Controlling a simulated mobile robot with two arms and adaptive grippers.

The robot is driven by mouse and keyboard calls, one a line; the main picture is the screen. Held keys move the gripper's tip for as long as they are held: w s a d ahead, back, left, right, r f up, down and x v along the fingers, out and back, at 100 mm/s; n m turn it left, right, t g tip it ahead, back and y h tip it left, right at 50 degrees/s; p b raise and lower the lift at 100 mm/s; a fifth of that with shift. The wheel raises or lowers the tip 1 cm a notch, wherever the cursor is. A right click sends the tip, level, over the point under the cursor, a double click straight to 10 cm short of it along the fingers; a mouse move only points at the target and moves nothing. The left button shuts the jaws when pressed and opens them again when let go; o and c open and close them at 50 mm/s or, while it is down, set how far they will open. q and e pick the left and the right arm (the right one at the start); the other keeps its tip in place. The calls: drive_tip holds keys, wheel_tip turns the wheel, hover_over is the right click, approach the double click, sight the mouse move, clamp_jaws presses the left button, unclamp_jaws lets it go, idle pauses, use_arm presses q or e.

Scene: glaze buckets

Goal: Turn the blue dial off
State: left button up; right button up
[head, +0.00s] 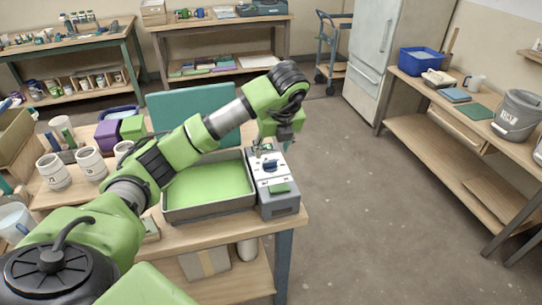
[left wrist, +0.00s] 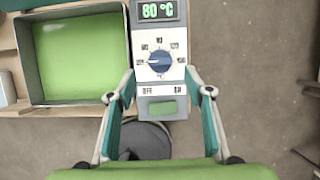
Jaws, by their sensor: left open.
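The blue dial (head: 270,166) is on the pale top panel of a grey control box (head: 280,210) at the tray's right side. In the left wrist view the dial (left wrist: 160,62) has a white mark that points left, with small numbers around it. The display (left wrist: 158,10) reads 80 °C. Below the dial are the words OFF and ON and a green panel (left wrist: 162,108). My left gripper (head: 264,147) is above the box, pointing down. In the left wrist view its open fingers (left wrist: 159,75) show on either side of the dial, apart from it. My right gripper is not in view.
A dark-rimmed tray of green glaze (head: 250,200) stands left of the box. White buckets (head: 92,164) and a purple box (head: 107,135) are farther left. The floor right of the table is clear. A side bench (head: 420,105) runs along the right wall.

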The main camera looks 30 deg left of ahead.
use_arm(q)
drive_tip(key=v, duration=0.5)
drive_tip(key=shift+r, duration=0.15)
idle(0.3)
